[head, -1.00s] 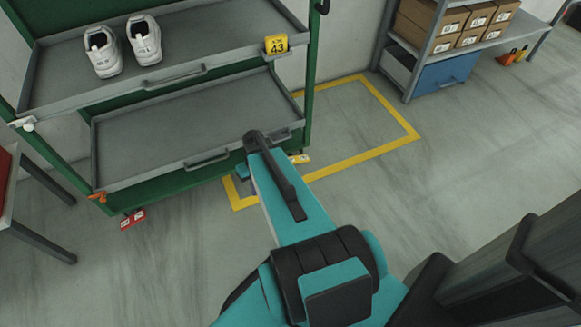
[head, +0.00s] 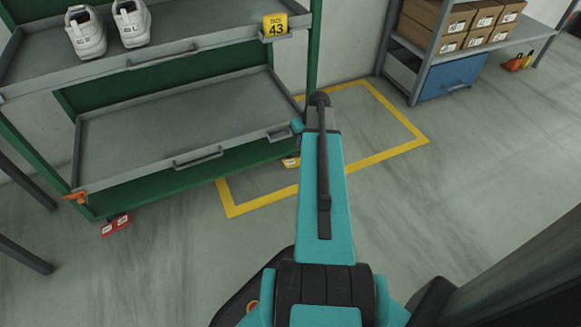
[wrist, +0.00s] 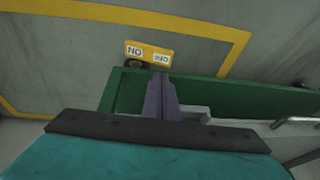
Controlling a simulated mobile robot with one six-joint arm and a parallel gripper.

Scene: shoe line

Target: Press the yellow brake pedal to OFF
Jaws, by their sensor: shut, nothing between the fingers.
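The yellow brake pedal (head: 290,162) is low at the front right foot of the green rack. In the wrist view the yellow pedal (wrist: 148,53) shows two white labels, upside down: ON at left and, less clearly, OFF at right. My gripper (wrist: 161,82) is shut and empty. Its fingertips appear just below the pedal's right half in the wrist picture, over the green rack beam. I cannot tell whether they touch the pedal. In the head view my arm hides the fingers.
The green rack (head: 180,180) has grey trays, white shoes (head: 108,25) and a yellow 43 tag (head: 275,25). A red pedal (head: 116,225) is at its left foot. Yellow tape (head: 385,155) marks the floor. A shelf with boxes (head: 435,20) stands at back right. The floor at right is open.

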